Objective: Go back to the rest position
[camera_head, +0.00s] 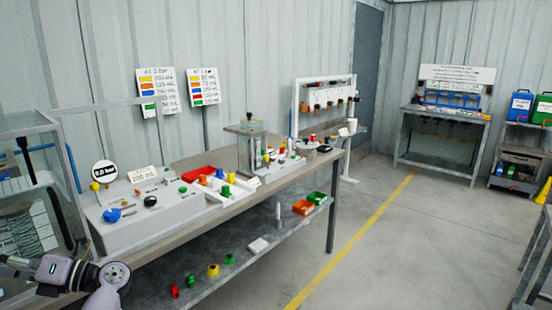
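Part of my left arm (85,276) shows at the bottom left, in front of the near end of the long workbench (225,202). The fingers of my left gripper are not visible in this view. My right arm and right gripper are out of view. A grey control panel (140,217) with coloured knobs, a small gauge sign reading about 0.0 bar and a card reading 200 mL sits on the bench close to my arm. I see nothing held.
A glass-walled tank (35,215) stands at the left. A clear box (252,148), a red tray (200,173) and coloured parts sit on the bench. Its lower shelf (235,262) holds small fittings and bins. A second bench (440,142) stands at the back. The floor (410,240) is open.

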